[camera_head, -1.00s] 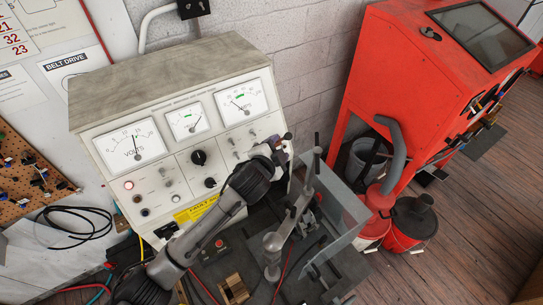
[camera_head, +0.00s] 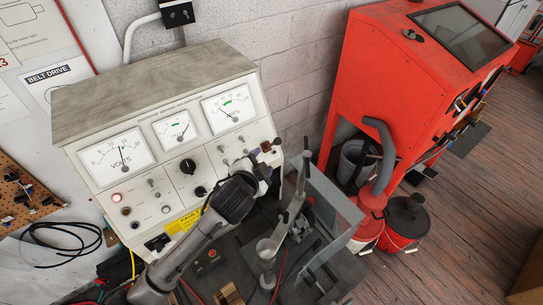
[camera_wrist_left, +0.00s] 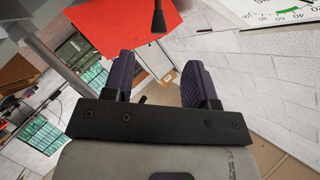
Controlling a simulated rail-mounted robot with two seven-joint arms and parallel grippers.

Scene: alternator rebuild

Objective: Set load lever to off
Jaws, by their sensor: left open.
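A small lever with a brown-black grip (camera_wrist_left: 158,18), which looks like the load lever, shows at the top of the left wrist view, ahead of my fingers. In the head view its brown knob (camera_head: 276,142) seems to show at the right end of the tester panel (camera_head: 150,187). My left gripper (camera_head: 264,155) is in front of that end of the panel. In the left wrist view its purple fingers (camera_wrist_left: 161,80) are spread with nothing between them. The lever appears beyond the fingertips; contact is not visible. My arm partly hides the lower panel.
Three meters (camera_head: 173,128) sit above the panel knobs. A red cabinet (camera_head: 400,90) stands farther right. Cables (camera_head: 62,236) lie at the left.

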